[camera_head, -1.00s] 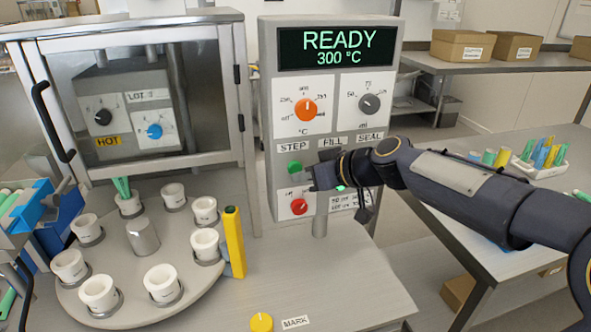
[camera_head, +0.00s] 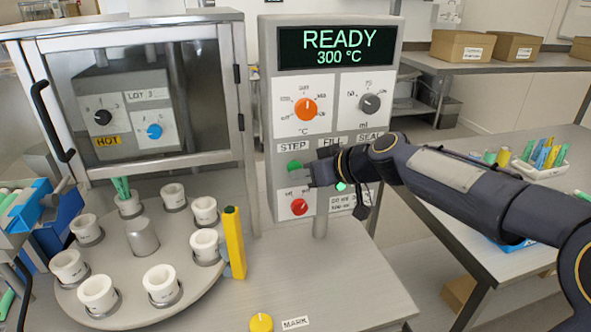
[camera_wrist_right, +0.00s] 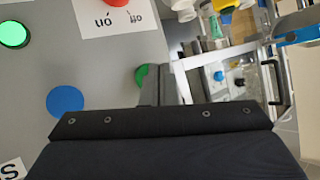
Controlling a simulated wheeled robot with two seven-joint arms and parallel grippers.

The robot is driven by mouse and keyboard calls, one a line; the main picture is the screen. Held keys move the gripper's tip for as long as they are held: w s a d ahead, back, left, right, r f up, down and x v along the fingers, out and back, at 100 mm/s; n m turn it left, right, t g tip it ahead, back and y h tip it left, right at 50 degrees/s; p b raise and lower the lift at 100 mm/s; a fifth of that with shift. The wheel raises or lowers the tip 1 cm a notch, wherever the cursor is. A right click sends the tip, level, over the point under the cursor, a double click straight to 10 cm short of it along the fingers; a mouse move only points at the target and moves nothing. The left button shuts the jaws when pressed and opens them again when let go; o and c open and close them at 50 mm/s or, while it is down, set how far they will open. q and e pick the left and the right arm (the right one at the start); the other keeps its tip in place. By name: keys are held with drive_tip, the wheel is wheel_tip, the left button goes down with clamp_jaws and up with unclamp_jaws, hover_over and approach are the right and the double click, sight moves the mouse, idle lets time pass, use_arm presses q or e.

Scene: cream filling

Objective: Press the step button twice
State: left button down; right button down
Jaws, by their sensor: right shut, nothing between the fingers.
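The green step button (camera_head: 294,166) sits under the STEP label on the grey control panel (camera_head: 268,110). My right gripper (camera_head: 309,173) comes in from the right, shut and empty, with its tips just right of and slightly below the button. In the right wrist view the step button (camera_wrist_right: 141,76) is partly hidden behind the gripper fingers (camera_wrist_right: 158,85). I cannot tell whether the tips touch it. The display (camera_head: 338,47) reads READY, 300 °C. My left gripper is not in view.
A red on/off knob (camera_head: 299,207) is below the step button. A blue button (camera_wrist_right: 65,101) and a lit green lamp (camera_wrist_right: 14,33) are nearby in the right wrist view. A round turntable (camera_head: 130,312) with several white cups and a yellow post (camera_head: 234,243) stand at the left.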

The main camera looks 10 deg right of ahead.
drive_tip(key=shift+w, duration=0.5)
idle(0.3)
idle(0.4)
drive_tip(key=shift+s+b, duration=0.55)
drive_tip(key=shift+s, duration=0.4)
drive_tip(key=s+b, duration=0.1)
drive_tip(key=s, duration=0.4)
drive_tip(key=shift+d, duration=0.1)
